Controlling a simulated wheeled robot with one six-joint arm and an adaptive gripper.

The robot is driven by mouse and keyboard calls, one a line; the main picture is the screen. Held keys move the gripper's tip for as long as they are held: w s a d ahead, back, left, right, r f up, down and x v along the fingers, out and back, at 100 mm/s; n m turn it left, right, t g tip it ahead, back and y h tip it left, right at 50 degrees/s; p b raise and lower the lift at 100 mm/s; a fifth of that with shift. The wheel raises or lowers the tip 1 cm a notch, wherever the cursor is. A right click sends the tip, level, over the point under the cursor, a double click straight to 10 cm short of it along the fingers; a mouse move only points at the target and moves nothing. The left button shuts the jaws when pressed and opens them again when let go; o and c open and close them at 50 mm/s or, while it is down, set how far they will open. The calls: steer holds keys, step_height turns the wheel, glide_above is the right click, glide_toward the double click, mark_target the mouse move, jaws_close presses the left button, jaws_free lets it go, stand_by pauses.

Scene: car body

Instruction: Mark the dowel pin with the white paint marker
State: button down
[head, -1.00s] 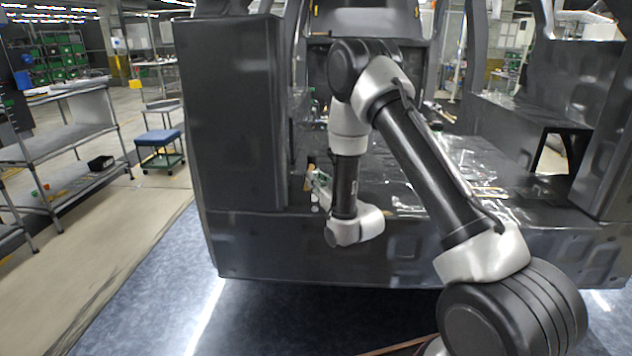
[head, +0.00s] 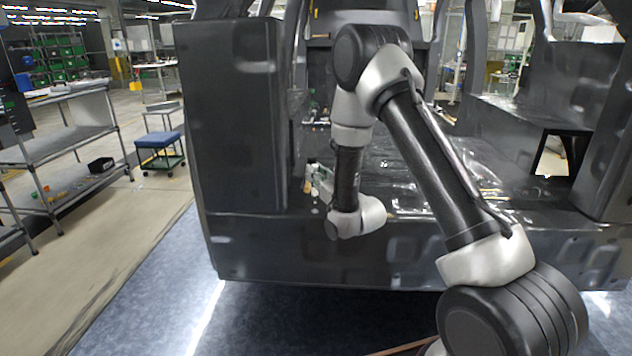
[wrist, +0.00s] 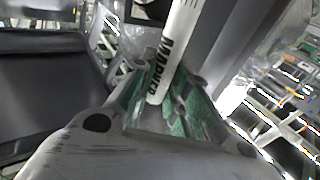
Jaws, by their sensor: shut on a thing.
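My gripper (wrist: 160,92) is shut on a white paint marker (wrist: 172,55) with black "MARKER" lettering, in the wrist view. The marker stands between the green-padded fingers and runs up out of the top of the picture. In the head view, my gripper (head: 320,180) is small beside the end of my arm, over the car body's floor edge and close to the dark pillar. The marker's tip cannot be made out. I cannot make out the dowel pin in either view.
The dark car body (head: 300,245) surrounds the arm, with a tall pillar panel (head: 232,120) to the left and a side panel (head: 590,130) to the right.

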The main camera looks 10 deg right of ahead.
mark_target(316, 166)
steer(key=shift+r, duration=2)
